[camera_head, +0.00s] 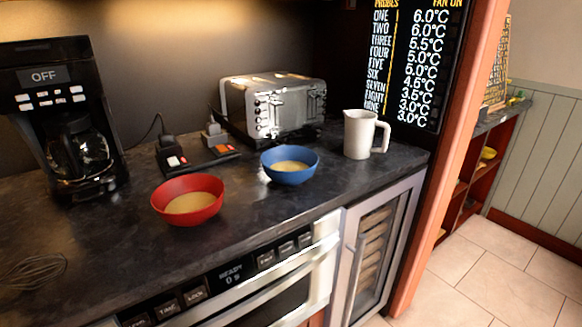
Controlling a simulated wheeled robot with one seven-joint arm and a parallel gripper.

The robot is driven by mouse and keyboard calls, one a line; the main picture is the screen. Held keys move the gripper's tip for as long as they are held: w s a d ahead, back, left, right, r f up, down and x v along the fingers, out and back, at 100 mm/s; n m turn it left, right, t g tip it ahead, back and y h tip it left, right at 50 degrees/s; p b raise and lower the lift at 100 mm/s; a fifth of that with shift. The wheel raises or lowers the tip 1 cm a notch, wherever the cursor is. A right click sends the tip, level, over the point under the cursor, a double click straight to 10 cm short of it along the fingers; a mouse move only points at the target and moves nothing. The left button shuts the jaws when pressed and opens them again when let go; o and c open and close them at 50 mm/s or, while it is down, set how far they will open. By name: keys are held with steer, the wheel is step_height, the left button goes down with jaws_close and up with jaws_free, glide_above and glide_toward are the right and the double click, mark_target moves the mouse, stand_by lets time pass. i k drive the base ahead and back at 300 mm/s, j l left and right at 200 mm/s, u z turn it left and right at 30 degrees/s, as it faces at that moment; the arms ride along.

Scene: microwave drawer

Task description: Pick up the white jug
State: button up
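The white jug (359,134) stands upright on the dark countertop (300,201), near its right end. Its handle (382,137) points to the right. The jug is in full view and nothing stands in front of it. My gripper does not show in the head camera view.
A blue bowl (290,178) sits left of the jug, and a red bowl (187,216) is farther left. A metal toaster (276,105) stands behind the blue bowl. A coffee maker (66,116) is at the left and a whisk (33,270) at front left. An orange post (450,150) rises right of the counter.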

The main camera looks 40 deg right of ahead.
mark_target(359, 125)
steer(key=i+j, duration=0.35)
steer(key=j, duration=0.15)
steer(key=j+z, duration=0.1)
steer(key=z, duration=0.3)
steer(key=i+j+z, duration=0.1)
steer(key=z, duration=0.35)
steer(key=j+z, duration=0.15)
steer(key=z, duration=0.25)
steer(key=i, duration=0.05)
